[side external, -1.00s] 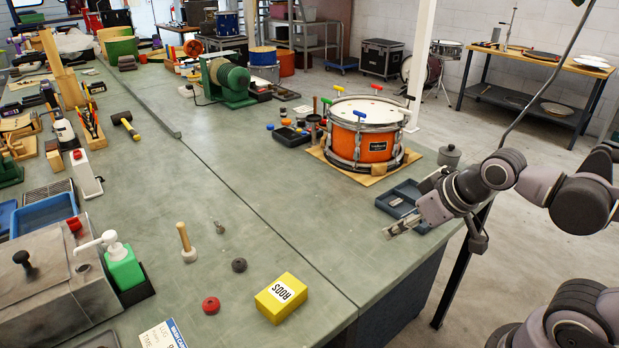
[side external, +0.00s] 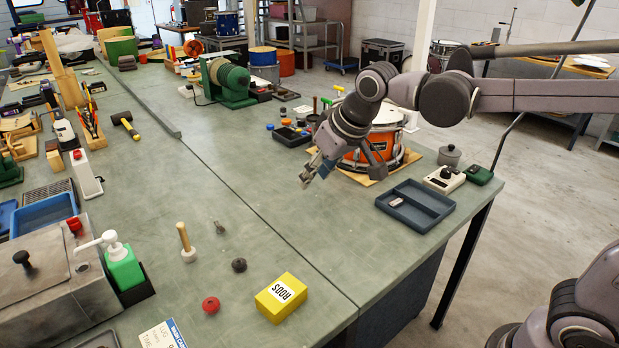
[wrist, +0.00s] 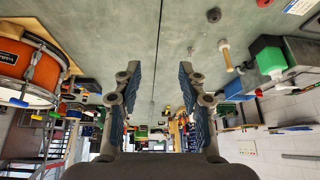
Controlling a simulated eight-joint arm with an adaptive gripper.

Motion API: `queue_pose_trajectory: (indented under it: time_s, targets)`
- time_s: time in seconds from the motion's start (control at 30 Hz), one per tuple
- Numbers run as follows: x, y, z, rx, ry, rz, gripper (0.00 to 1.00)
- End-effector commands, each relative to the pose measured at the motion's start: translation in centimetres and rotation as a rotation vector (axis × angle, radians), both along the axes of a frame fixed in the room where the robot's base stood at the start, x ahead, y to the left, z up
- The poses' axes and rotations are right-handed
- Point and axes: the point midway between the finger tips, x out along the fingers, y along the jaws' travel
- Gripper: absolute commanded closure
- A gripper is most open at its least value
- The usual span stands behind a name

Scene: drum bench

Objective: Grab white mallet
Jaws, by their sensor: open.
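The white mallet (side external: 188,255), with a pale wooden handle and a whitish head, stands head-down on the green bench (side external: 260,215), its handle pointing up and leaning slightly. In the wrist view the mallet (wrist: 227,58) shows to the right of the fingers. My gripper (side external: 315,174) is above the bench in front of the orange drum, well to the right of the mallet and apart from it. In the wrist view my gripper (wrist: 160,72) has its fingers spread wide with nothing between them.
Near the mallet are a small metal piece (side external: 219,227), a dark round puck (side external: 239,265), a red puck (side external: 211,305) and a yellow RODS box (side external: 282,297). A green pump bottle (side external: 124,268) stands left. The orange drum (side external: 377,153) is behind my gripper. Mid-bench is clear.

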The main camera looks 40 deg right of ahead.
Motion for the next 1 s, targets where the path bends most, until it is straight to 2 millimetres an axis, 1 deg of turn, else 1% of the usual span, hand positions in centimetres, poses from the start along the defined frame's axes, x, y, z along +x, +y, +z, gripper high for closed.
queue_pose_trajectory:
  time_s: [0.03, 0.17, 0.27, 0.37, 0.5, 0.6, 0.7, 0.8, 0.9, 1.0]
  targets:
    - [1.5, 1.3, 0.1, 0.0, 0.008, 0.01, 0.59]
    - [4.8, 4.3, 0.0, -0.001, 0.03, 0.022, 0.59]
    - [7.2, 6.8, -0.5, -0.005, 0.046, 0.031, 0.59]
    - [9.4, 9.5, -1.3, -0.008, 0.061, 0.039, 0.59]
    - [12.0, 13.5, -3.0, -0.014, 0.082, 0.05, 0.59]
    - [13.5, 16.3, -4.5, -0.02, 0.096, 0.057, 0.59]
    - [14.5, 18.7, -6.0, -0.024, 0.106, 0.063, 0.59]
    - [15.1, 20.5, -7.2, -0.028, 0.114, 0.065, 0.59]
    - [15.5, 21.5, -8.0, -0.032, 0.119, 0.067, 0.59]
    - [15.7, 21.9, -8.6, -0.033, 0.121, 0.067, 0.59]
